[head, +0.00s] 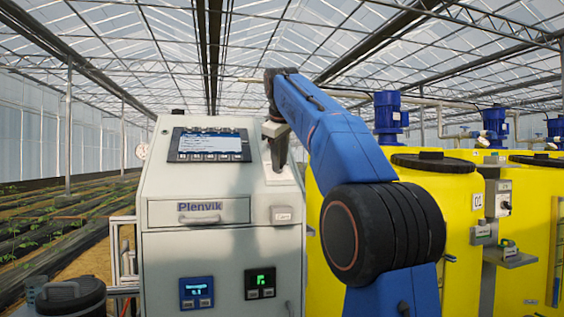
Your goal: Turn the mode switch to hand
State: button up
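The grey control cabinet (222,260) marked "Plenvik" stands left of centre. My blue arm reaches across from the right to the upper right of its sloped face. My gripper (279,166) points down in front of a small white plate (279,179) there. The gripper is dark and seen from behind and the side, so its fingers and any gap between them cannot be made out. No mode switch can be made out; the gripper covers part of the plate. Whether the gripper touches anything cannot be told.
The cabinet has a screen (209,145), a drawer with a handle (199,212), and blue (196,292) and green (260,283) displays. Yellow tanks (456,223) with blue motors stand at right. A small box with a knob (498,199) is mounted there. A dark lidded drum (72,297) stands lower left.

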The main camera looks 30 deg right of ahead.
jog(key=shift+w+f, duration=0.1)
jog(key=shift+f, duration=0.1)
grip_shut()
dwell(0.3)
jog(key=m, duration=0.4)
jog(key=shift+d+y, duration=0.15)
jog(key=shift+y, duration=0.25)
jog(key=shift+m+y, duration=0.4)
jog(key=shift+m, duration=1.7)
